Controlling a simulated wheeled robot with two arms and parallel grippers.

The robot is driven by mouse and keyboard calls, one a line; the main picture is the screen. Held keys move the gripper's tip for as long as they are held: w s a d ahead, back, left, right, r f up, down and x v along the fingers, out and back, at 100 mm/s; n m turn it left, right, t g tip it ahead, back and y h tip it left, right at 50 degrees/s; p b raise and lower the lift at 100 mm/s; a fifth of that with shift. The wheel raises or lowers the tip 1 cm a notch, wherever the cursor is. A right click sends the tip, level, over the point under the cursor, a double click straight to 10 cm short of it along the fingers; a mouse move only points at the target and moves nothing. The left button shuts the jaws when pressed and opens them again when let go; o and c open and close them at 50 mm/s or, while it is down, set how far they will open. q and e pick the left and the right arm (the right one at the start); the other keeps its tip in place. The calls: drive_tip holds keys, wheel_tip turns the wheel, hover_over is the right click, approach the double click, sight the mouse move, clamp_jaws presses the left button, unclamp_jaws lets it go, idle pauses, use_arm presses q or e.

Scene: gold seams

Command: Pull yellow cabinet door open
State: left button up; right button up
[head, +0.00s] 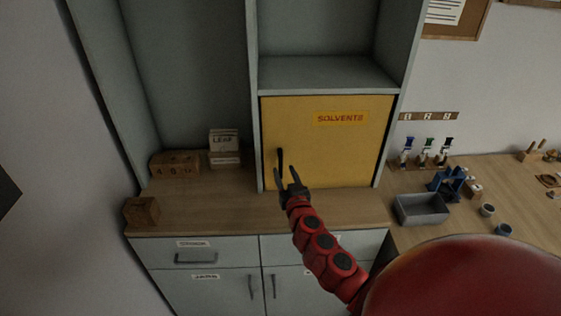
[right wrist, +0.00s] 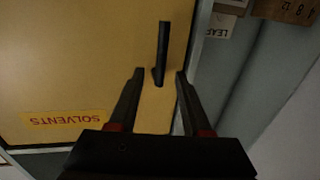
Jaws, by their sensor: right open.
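The yellow cabinet door (head: 335,145), labelled SOLVENTS, is shut in the cabinet's lower middle bay. Its dark vertical handle (head: 280,162) is near the door's left edge. My right gripper (head: 290,180) is open in front of the door, at the lower end of the handle. In the right wrist view, which shows the door upside down, the handle (right wrist: 162,52) stands beyond and between the two open fingers (right wrist: 158,78). The fingers do not visibly grip it. My left gripper is not in view.
A grey bin (head: 422,209) and a blue device (head: 448,184) are on the right-hand bench. Counter in front of the door is clear.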

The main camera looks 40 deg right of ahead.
sight(281, 165)
drive_tip(key=p+x, duration=0.1)
drive_tip(key=x, duration=0.3)
drive_tip(key=shift+w+r, duration=0.1)
drive_tip(key=shift+r, duration=0.05)
drive_tip(key=shift+w+d, duration=0.15)
drive_tip(key=shift+w, duration=0.3)
drive_tip(key=shift+c, duration=0.2)
clamp_jaws()
idle(0.9)
